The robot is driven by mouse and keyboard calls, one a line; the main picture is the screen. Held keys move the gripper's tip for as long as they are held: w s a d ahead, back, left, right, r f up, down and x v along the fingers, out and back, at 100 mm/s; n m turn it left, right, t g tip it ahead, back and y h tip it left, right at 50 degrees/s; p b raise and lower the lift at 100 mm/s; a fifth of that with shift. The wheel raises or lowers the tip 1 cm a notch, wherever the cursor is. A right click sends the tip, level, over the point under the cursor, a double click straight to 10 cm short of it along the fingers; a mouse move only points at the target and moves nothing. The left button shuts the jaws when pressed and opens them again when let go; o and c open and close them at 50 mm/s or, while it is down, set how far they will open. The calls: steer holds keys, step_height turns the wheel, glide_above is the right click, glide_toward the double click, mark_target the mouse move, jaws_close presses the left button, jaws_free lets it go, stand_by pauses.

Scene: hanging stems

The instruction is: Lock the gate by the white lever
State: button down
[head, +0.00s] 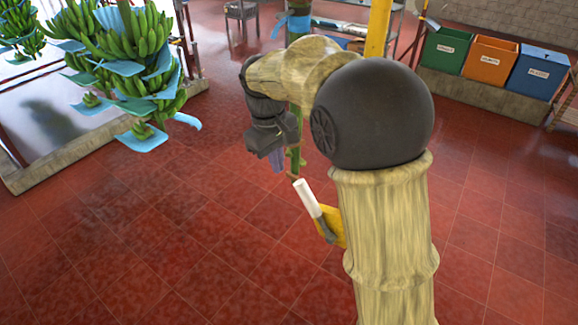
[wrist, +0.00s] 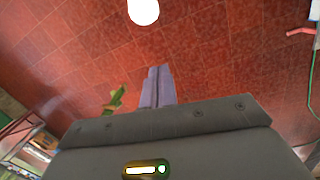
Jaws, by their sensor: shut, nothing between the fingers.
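The white lever (head: 308,198) stands tilted in the middle of the head view, with a grey lower part (head: 327,231) beside a yellow piece (head: 332,219) partly hidden behind my arm. A round white end, which looks like the lever's, shows at the top of the wrist view (wrist: 143,10). My gripper (head: 277,161) is above and left of the lever, apart from it. Its purple fingers are together and empty in the wrist view (wrist: 156,88). The gate itself is not clearly visible; my arm covers much of that area.
Banana bunches (head: 130,55) with blue sheets hang at the left above a water-filled basin (head: 60,95). Green, orange and blue bins (head: 490,58) stand at the back right. A yellow post (head: 378,28) rises behind my arm. The red tiled floor (head: 200,240) is clear in front.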

steer(key=s+d+p, duration=0.2)
steer(key=shift+s+d, duration=0.25)
steer(key=shift+s, duration=0.15)
stand_by(0.3)
